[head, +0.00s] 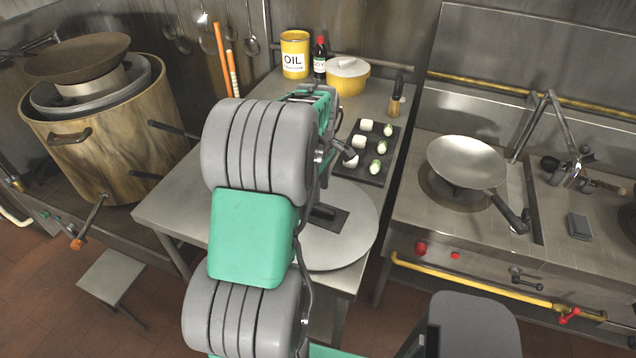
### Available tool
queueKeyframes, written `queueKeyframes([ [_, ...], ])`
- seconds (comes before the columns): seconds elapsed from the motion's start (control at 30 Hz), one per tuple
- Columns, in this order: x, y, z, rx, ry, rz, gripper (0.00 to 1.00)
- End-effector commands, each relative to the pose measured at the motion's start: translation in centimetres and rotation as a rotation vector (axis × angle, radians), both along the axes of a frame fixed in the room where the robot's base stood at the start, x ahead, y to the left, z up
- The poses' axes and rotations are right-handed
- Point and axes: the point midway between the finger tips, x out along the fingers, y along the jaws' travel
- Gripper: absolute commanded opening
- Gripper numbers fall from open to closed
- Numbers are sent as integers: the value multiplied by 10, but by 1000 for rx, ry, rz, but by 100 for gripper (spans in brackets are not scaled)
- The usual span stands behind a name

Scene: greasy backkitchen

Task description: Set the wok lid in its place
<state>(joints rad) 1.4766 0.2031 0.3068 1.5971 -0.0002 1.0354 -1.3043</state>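A wide, flat grey disc with a dark block-shaped handle, which looks like the wok lid (352,247), is at the front right of the steel table. My arm hides its left part, and its right edge reaches the table's side edge. The wok (466,158) sits uncovered on the stove ring to the right, its handle pointing to the lower right. My gripper (346,153) is mostly hidden behind my arm, above the table beyond the lid. I cannot tell whether its fingers are open or shut, and no held object shows.
A dark tray (360,168) with several white and pale green pieces lies behind the lid. An oil tin (295,54), a dark bottle (320,58) and a yellow pot (347,75) stand at the back. A tap (545,110) rises beside the wok. A large wooden-sided steamer (105,145) stands left.

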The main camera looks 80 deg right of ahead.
Motion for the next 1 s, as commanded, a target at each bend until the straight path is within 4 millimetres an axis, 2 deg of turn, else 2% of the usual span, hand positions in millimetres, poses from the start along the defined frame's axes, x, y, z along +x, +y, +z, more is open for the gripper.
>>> queueKeyframes([
  [0.5, 1, 1, -76, 1, 0, 0, 40],
  [0.57, 1, 0, -68, -1, 0, -1, 35],
  [1.0, 1, 1, -67, -1, 0, 0, 0],
])
